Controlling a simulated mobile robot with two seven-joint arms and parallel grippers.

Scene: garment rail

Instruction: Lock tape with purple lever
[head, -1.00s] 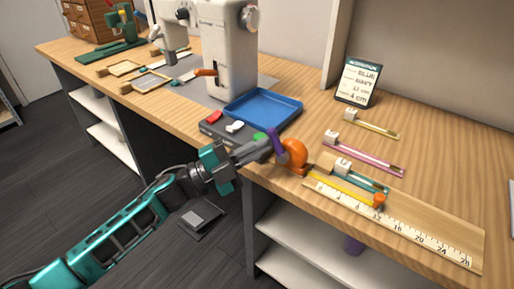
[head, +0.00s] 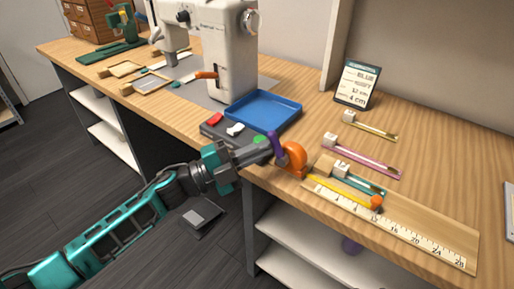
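An orange tape case (head: 294,157) sits at the front edge of the wooden bench, at the left end of a ruler board (head: 425,225). Its yellow tape (head: 338,192) is drawn out to the right along the ruler, ending in an orange tip (head: 376,203). The purple lever (head: 277,146) stands on the left side of the case. My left gripper (head: 267,150) reaches in from the left with its fingertips right at the lever. Whether they touch or grip it I cannot tell. My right gripper is not in view.
A control box (head: 212,130) with red, white and green buttons and a blue tray (head: 262,111) lie just behind my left gripper. Slider gauges in teal, pink (head: 362,160) and yellow (head: 371,128) lie to the right. An instruction card (head: 357,84) stands behind them.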

